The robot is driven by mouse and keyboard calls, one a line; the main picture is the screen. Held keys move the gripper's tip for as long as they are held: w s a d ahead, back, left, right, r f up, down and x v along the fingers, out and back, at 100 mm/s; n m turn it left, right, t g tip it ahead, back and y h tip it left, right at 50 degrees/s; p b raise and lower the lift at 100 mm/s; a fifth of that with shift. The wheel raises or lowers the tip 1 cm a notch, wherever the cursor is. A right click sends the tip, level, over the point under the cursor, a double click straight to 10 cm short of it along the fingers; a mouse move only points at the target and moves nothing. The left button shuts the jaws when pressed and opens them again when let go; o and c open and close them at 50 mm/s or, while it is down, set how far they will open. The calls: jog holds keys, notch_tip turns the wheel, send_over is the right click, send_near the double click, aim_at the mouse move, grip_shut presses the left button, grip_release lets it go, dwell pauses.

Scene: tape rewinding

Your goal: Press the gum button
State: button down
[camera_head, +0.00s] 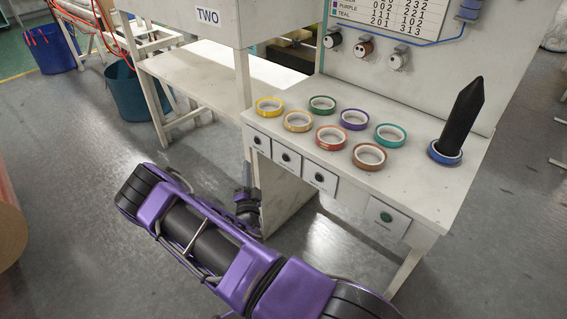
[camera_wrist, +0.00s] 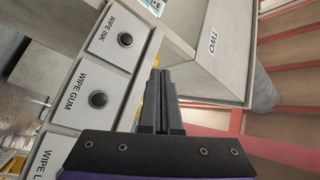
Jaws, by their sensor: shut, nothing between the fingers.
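The gum button is a round dark button (camera_wrist: 98,99) on a white panel labelled WIPE GUM in the wrist view. In the head view it is the second button from the left (camera_head: 286,158) on the front of the white workbench (camera_head: 415,190). My gripper (camera_wrist: 159,72) has its dark fingers together and empty. In the wrist view the fingers show to the right of the gum button, apart from it in the picture. In the head view my gripper (camera_head: 247,172) is low by the left end of the button row, partly hidden by my arm.
The WIPE INK button (camera_wrist: 125,40) adjoins the gum panel, and another wipe panel (camera_wrist: 45,155) is partly cut off. A green button (camera_head: 385,217) is further right. Several tape rolls (camera_head: 330,137) and a black cone (camera_head: 463,115) stand on top. A TWO station (camera_head: 207,17) is beside it.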

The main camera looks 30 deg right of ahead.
aim_at(285, 158)
jog(key=shift+m+h, duration=0.5)
jog(key=s+d+f, duration=0.1)
jog(key=s, duration=0.1)
jog(key=s+d+f, duration=0.1)
jog(key=s+f, duration=0.1)
jog(key=shift+d, duration=0.15)
jog(key=shift+w, duration=0.1)
jog(key=w+d+b, duration=0.1)
jog(key=w+d, duration=0.2)
jog(key=d, duration=0.5)
jog(key=shift+d, duration=0.15)
dwell(1.5)
jog(key=shift+w+d+b, duration=0.15)
jog(key=shift+d+b, duration=0.25)
